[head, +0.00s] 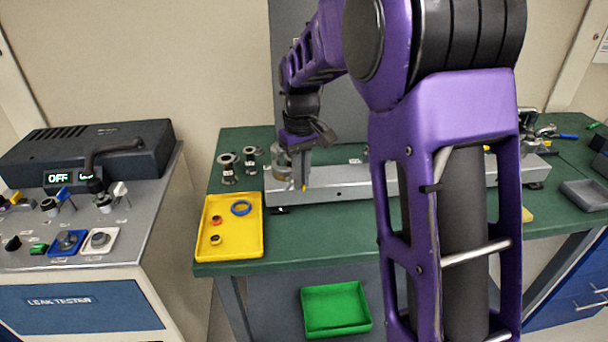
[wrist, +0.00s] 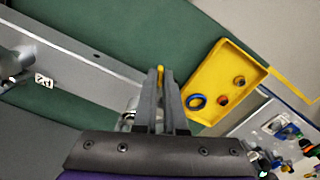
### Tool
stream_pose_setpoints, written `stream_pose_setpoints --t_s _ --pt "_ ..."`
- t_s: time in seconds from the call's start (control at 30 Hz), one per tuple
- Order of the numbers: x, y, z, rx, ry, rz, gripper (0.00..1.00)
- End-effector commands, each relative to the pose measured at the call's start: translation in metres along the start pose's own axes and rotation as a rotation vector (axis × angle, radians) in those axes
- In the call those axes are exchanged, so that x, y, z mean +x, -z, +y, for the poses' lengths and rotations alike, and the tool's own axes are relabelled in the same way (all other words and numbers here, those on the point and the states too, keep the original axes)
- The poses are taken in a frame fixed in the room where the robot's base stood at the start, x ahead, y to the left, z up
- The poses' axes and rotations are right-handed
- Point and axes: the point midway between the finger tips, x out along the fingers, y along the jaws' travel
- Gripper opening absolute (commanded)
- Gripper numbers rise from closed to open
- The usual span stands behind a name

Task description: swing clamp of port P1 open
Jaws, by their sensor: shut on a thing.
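The clamp of port P1 (head: 283,165) sits at the left end of the long grey beam (head: 345,182) on the green bench. It is partly hidden behind my gripper (head: 303,184). My gripper points down there, and its fingers are close together. In the wrist view my gripper (wrist: 160,76) has a small yellow piece (wrist: 161,70) at its fingertips, which looks like the end of the clamp's lever. Most of the clamp is hidden by the fingers in this view. I cannot tell how far the clamp is swung.
A yellow tray (head: 232,250) with a blue ring (head: 241,208) and small rings lies left of the beam. Metal flanged fittings (head: 228,168) stand behind it. A green bin (head: 335,309) is below the bench front. The leak tester (head: 85,155) is at left.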

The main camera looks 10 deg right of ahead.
Motion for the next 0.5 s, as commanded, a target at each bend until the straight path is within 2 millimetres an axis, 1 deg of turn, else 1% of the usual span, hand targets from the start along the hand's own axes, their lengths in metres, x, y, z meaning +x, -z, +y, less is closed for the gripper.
stream_pose_setpoints --t_s 0.37,0.4,0.47,0.5 --pt "0.0002 0.0000 -0.0021 0.003 0.003 -0.001 0.00" --pt "0.0003 0.0000 -0.0021 0.003 0.003 -0.001 0.16" --pt "0.0003 0.0000 -0.0020 0.003 0.003 -0.001 0.26" --pt "0.0003 0.0000 -0.0019 0.003 0.003 -0.001 0.34"
